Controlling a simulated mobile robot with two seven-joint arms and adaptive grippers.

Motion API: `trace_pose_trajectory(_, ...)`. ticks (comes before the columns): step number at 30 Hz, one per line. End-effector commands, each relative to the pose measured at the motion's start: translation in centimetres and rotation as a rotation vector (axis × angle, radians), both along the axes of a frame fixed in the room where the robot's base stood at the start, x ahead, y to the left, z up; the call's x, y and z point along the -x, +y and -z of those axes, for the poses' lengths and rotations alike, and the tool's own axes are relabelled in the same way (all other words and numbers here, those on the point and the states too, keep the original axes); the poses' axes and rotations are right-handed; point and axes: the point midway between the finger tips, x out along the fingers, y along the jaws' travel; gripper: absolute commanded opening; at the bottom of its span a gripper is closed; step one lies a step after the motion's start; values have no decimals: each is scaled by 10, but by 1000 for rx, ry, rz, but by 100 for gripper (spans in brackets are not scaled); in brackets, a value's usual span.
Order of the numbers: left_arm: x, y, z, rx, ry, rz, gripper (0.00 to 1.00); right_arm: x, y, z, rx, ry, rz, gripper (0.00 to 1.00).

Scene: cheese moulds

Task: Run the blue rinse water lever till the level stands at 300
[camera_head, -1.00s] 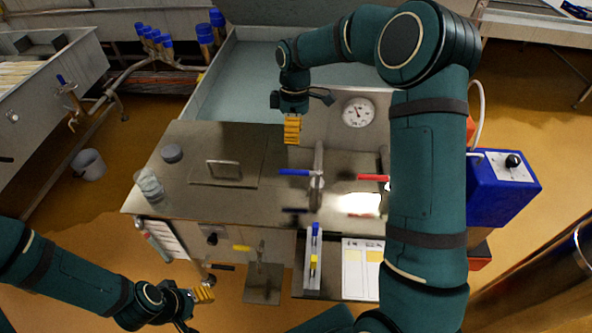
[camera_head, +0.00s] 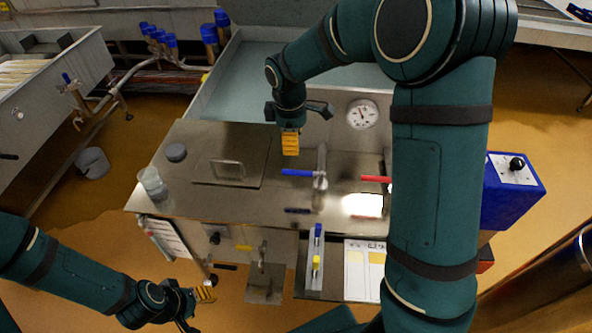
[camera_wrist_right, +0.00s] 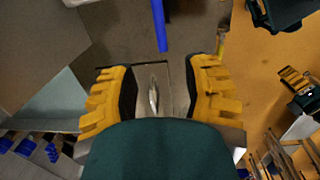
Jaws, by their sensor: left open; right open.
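The blue lever (camera_head: 298,173) sticks out to the left from a metal post on the steel bench top. It also shows in the right wrist view (camera_wrist_right: 160,25), beyond the fingertips at the top. My right gripper (camera_head: 290,143), with yellow fingers, hangs above and behind the blue lever, apart from it. In the right wrist view its two fingers (camera_wrist_right: 161,90) are spread, with nothing between them. My left gripper (camera_head: 205,293) is open and empty, low in front of the bench at the left. A round dial gauge (camera_head: 362,114) is on the back panel; its reading is too small to tell.
A red lever (camera_head: 376,179) is right of the post, close to my right arm. A hatch with a handle (camera_head: 228,170), a glass jar (camera_head: 153,184) and a grey puck (camera_head: 176,152) are on the bench's left. A blue box (camera_head: 512,190) stands at right.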

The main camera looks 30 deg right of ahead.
Motion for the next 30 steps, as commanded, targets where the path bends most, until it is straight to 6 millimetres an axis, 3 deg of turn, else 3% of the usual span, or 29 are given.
trace_pose_trajectory(8,0,0,0,0,0,0,48,19,6,-8,27,-117,-3,48)
trace_pose_trajectory(14,1,0,3,0,2,2,48,19,5,2,29,-127,0,48)
trace_pose_trajectory(30,6,-1,26,3,12,11,48,3,-6,99,29,-124,0,48)
